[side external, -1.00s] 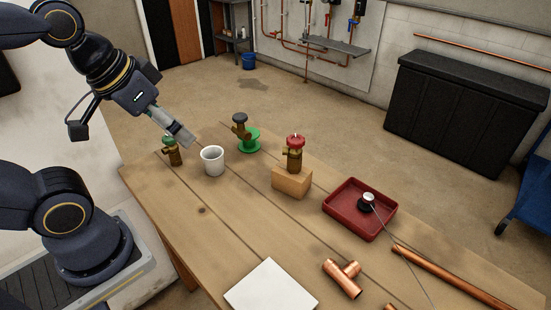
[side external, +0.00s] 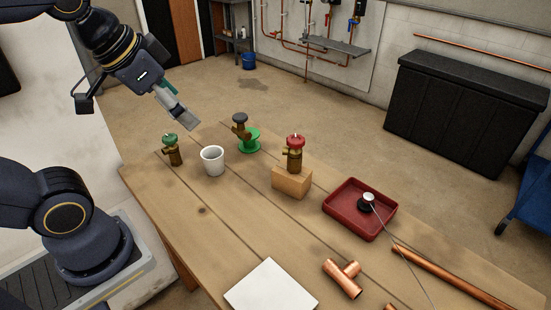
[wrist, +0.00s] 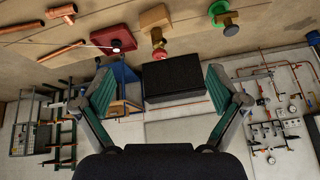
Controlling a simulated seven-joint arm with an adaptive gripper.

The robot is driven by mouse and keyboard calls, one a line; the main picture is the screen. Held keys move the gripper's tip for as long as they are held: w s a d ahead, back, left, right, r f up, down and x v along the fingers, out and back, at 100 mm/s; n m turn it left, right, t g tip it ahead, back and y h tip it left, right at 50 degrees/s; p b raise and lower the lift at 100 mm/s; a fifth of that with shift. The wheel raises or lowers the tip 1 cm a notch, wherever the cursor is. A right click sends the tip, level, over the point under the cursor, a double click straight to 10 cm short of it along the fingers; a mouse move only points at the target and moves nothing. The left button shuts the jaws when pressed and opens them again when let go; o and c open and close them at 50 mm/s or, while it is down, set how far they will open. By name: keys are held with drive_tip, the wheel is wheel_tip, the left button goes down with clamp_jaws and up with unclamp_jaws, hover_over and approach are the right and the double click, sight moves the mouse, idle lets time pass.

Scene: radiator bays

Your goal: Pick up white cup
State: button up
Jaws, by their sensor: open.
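The white cup (side external: 212,160) stands upright on the wooden table (side external: 205,215), near its far left part in the side view. My gripper (side external: 190,123) is above and behind the cup, apart from it and empty. In the wrist view my gripper (wrist: 160,95) shows its two fingers spread wide with nothing between them. The cup is not in the wrist view.
Close to the cup are a green-knobbed valve (side external: 171,150) and a dark-knobbed valve on a green base (side external: 245,138). A red-knobbed valve (side external: 295,152) stands on a wooden block (side external: 292,182). A red tray (side external: 340,222), copper fittings (side external: 343,278) and a white sheet (side external: 270,287) lie nearer.

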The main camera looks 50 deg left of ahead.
drive_tip(key=w+a+m+g, duration=0.1)
drive_tip(key=w+a+g, duration=0.1)
drive_tip(key=w+a, duration=0.5)
drive_tip(key=g, duration=0.2)
hover_over(214, 161)
drive_tip(key=w+d, duration=0.3)
wheel_tip(214, 161, down, 7)
drive_tip(key=a+f, duration=0.2)
drive_tip(key=f, duration=0.4)
drive_tip(key=s+a+f+n+g, duration=0.1)
drive_tip(key=a+f, duration=0.1)
drive_tip(key=f, duration=0.5)
drive_tip(key=a+f+n+g, duration=0.1)
drive_tip(key=a+f, duration=0.1)
drive_tip(key=f, duration=0.5)
drive_tip(key=shift+s+a, duration=0.2)
drive_tip(key=shift+a, duration=0.05)
wheel_tip(214, 161, down, 6)
drive_tip(key=shift+d+r, duration=0.1)
drive_tip(key=shift+d, duration=0.05)
drive_tip(key=c, duration=1.1)
